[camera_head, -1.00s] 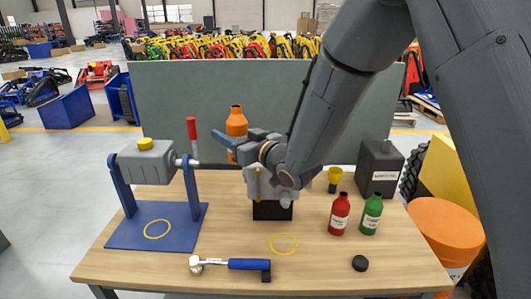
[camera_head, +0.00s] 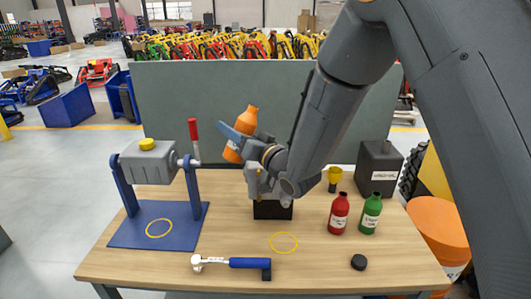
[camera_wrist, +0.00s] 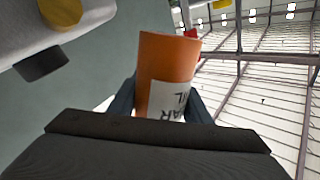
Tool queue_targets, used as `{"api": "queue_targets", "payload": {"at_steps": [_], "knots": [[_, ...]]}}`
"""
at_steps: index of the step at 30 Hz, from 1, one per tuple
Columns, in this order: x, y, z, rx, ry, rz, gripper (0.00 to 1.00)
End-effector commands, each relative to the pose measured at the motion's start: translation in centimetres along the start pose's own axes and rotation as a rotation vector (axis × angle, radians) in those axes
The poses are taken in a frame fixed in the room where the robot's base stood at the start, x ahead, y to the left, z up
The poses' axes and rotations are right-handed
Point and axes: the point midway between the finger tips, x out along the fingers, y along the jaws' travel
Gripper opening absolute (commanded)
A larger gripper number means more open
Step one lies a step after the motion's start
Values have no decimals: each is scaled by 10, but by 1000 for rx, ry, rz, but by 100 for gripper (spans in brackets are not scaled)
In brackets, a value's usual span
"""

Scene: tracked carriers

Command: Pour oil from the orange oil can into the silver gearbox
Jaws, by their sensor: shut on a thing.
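The orange oil can (camera_head: 241,134) is held in the air above the table, tilted with its top leaning to the right. My gripper (camera_head: 233,141) is shut around it. In the wrist view the can (camera_wrist: 167,70) sits between the two fingers, and part of its label shows. The silver gearbox (camera_head: 148,165) with a yellow cap (camera_head: 146,144) on top is mounted on a blue stand (camera_head: 125,232) at the left. A gap separates the can from the gearbox.
A red-handled lever (camera_head: 193,130) stands up between the gearbox and the can.

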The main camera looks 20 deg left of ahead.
Motion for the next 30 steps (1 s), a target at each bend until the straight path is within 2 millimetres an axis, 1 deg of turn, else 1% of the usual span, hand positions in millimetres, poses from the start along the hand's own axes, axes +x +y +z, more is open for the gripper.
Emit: {"api": "queue_targets", "payload": {"at_steps": [10, 16, 30], "knots": [[-2, 6, -3, 168, 46, -1, 14], [0, 0, -11, 259, 71, -2, 14], [1, -2, -13, 309, 84, -2, 14]]}}
